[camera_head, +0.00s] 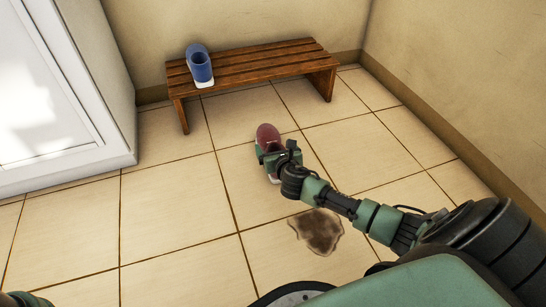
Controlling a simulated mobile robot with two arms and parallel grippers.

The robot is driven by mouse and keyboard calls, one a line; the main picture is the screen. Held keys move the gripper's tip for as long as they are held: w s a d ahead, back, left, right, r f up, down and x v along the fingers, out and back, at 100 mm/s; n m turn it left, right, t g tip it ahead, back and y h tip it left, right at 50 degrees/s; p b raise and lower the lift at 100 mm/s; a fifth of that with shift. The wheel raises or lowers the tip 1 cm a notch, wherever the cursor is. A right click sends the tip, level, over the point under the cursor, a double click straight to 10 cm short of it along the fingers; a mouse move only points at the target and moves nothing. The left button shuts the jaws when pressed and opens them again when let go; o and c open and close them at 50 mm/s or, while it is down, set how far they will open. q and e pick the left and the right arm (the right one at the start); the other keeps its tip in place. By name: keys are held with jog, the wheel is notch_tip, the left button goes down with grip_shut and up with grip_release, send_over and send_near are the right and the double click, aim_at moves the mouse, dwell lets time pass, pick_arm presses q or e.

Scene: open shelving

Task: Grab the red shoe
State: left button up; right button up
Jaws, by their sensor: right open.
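The red shoe (267,134) stands on the tiled floor in the middle of the view, in front of the bench. My right gripper (272,155) is at the shoe, over its near part, and hides much of it. A bit of white sole shows below the gripper. The jaws are open; whether they touch the shoe I cannot tell. Only a small green piece of my left arm shows at the bottom left corner, and its gripper is out of view.
A wooden slatted bench (255,66) stands against the back wall with a blue shoe (200,66) on its left end. A brown stain (317,231) lies on the floor nearer to me. A white door (60,100) is at the left. Floor tiles around are mostly clear.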

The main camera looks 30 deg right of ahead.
jog(key=c, duration=1.8)
jog(key=shift+r, duration=0.1)
